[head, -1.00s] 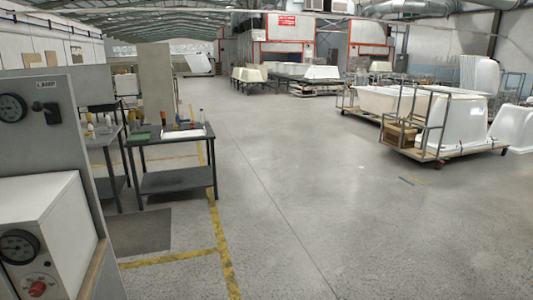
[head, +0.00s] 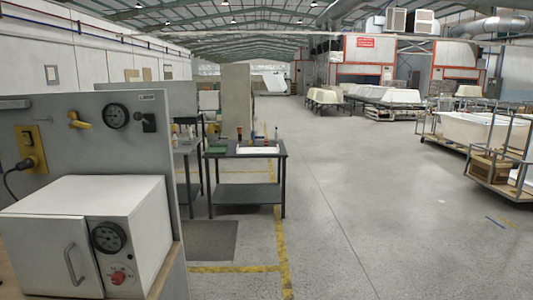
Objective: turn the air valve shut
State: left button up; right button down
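A valve with a yellow lever handle (head: 80,120) is on the upper part of the grey panel (head: 180,190) at the left of the head view. It looks like the air valve. Its lever slants, but it is too small to tell whether it is open or shut. A round black dial gauge (head: 115,116) is just right of it. Neither of my grippers is in view.
A white box with a door handle, dial and red knob (head: 118,278) stands in front of the panel. A yellow socket (head: 30,148) holds a black plug. A dark table (head: 247,192) stands beyond. Open floor (head: 350,220) lies to the right, with tub trolleys (head: 495,165) farther right.

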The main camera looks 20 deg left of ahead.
aim_at(68, 121)
jog(key=u, duration=1.45)
